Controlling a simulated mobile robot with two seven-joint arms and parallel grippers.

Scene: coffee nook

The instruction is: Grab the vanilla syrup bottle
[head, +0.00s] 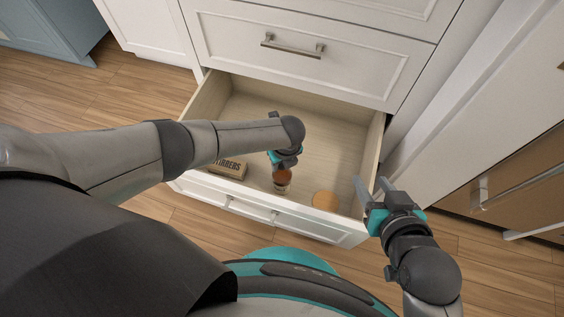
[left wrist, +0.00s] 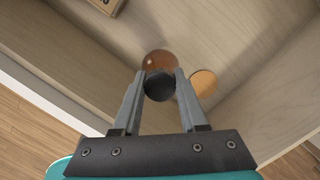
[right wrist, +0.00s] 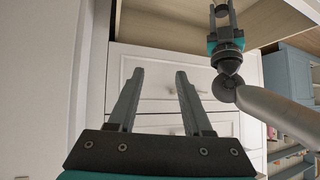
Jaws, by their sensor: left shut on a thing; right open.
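An amber-brown bottle (head: 282,178) is inside the open drawer, and its label cannot be read. In the left wrist view the bottle (left wrist: 160,60) shows a round black cap between the fingers. My left gripper (head: 284,165) reaches down into the drawer and is shut on the bottle at its cap end; the hand hides part of it in the head view. My right gripper (head: 374,190) is open and empty, at the drawer's right front corner. In the right wrist view its fingers (right wrist: 156,80) have nothing between them.
The open wooden drawer (head: 340,130) has a white front. A cardboard stirrers box (head: 228,168) lies left of the bottle, and a flat orange disc (head: 326,201) lies to its right. The drawer's back is mostly bare. A closed drawer (head: 330,65) is above.

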